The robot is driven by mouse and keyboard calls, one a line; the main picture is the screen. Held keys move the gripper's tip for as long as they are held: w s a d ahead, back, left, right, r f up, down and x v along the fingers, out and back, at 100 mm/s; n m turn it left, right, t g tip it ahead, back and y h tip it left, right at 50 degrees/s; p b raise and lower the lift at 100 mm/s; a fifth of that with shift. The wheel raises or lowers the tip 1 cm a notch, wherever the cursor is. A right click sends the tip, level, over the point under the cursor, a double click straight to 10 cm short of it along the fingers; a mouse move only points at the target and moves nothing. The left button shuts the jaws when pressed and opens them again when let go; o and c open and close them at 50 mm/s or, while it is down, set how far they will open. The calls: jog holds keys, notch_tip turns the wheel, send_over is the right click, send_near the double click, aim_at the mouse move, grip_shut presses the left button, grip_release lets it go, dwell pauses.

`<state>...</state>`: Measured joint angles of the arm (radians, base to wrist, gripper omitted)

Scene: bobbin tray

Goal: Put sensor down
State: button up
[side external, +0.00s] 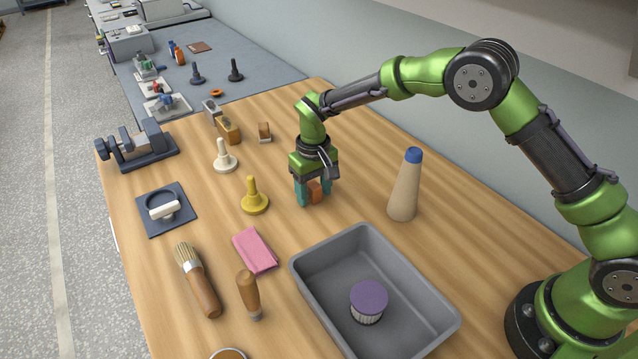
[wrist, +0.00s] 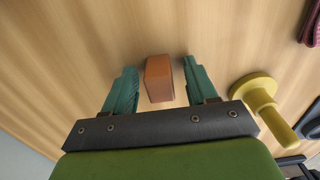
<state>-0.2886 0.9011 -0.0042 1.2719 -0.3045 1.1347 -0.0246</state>
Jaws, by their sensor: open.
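An orange-brown block (side external: 315,191), possibly the sensor, is on the wooden table below my gripper (side external: 312,196). In the wrist view the block (wrist: 159,80) stands between the two teal fingers of my gripper (wrist: 158,68). No other thing in view is clearly a sensor.
A yellow peg-shaped piece (side external: 254,197) stands just left of my gripper, and a tan cone with a blue top (side external: 405,187) to the right. A grey bin (side external: 424,292) holding a purple-lidded jar (side external: 369,298) is in front. Bare table lies around the block.

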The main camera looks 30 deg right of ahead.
aim_at(314, 185)
notch_tip(314, 185, up, 12)
jog(key=shift+r, duration=0.2)
dwell(0.4)
